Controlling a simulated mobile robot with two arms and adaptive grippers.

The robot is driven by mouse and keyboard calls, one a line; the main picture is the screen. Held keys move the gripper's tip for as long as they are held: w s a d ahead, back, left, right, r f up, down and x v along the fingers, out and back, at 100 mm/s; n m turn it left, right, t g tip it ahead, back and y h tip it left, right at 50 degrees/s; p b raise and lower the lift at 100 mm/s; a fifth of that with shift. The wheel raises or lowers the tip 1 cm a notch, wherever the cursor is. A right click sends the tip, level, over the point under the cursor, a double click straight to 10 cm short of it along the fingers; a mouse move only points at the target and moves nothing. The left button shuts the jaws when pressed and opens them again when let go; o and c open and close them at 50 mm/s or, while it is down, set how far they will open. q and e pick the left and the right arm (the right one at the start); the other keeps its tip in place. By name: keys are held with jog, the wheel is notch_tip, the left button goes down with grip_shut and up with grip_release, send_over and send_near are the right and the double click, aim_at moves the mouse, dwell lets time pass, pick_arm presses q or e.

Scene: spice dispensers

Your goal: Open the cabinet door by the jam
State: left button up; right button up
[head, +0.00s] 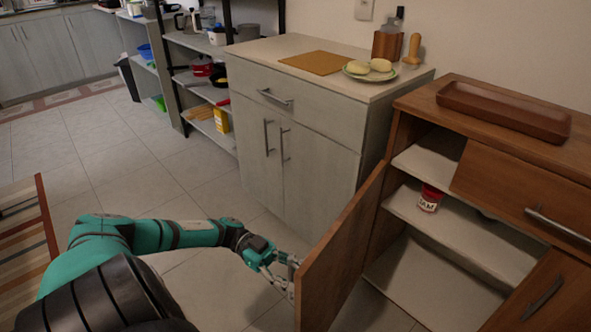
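The jam jar (429,199), red with a white label, stands on a shelf of the brown wooden cabinet (445,100) at the right. The cabinet door (340,262) beside the jam stands wide open, swung out towards the lower left, and the shelves behind it show. My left gripper (286,280) is low, at the outer edge of this door. Its fingers reach the door's edge and are partly hidden there, so I cannot tell whether they touch or grip it. My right gripper is not in view.
A wooden tray (503,110) lies on the cabinet top. The cabinet's drawer (520,195) and right door (545,295) are shut. A grey cabinet (290,130) stands behind the open door. Tiled floor (150,185) is clear at the left, beside a striped surface (22,228).

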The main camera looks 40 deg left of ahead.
pick_arm(q)
jog(key=shift+o, duration=0.3)
jog(key=shift+d, duration=0.1)
jog(key=shift+a, duration=0.2)
jog(key=s+a, duration=0.1)
jog(key=a, duration=1)
jog(key=shift+s+a, duration=0.25)
jog(key=shift+a, duration=0.15)
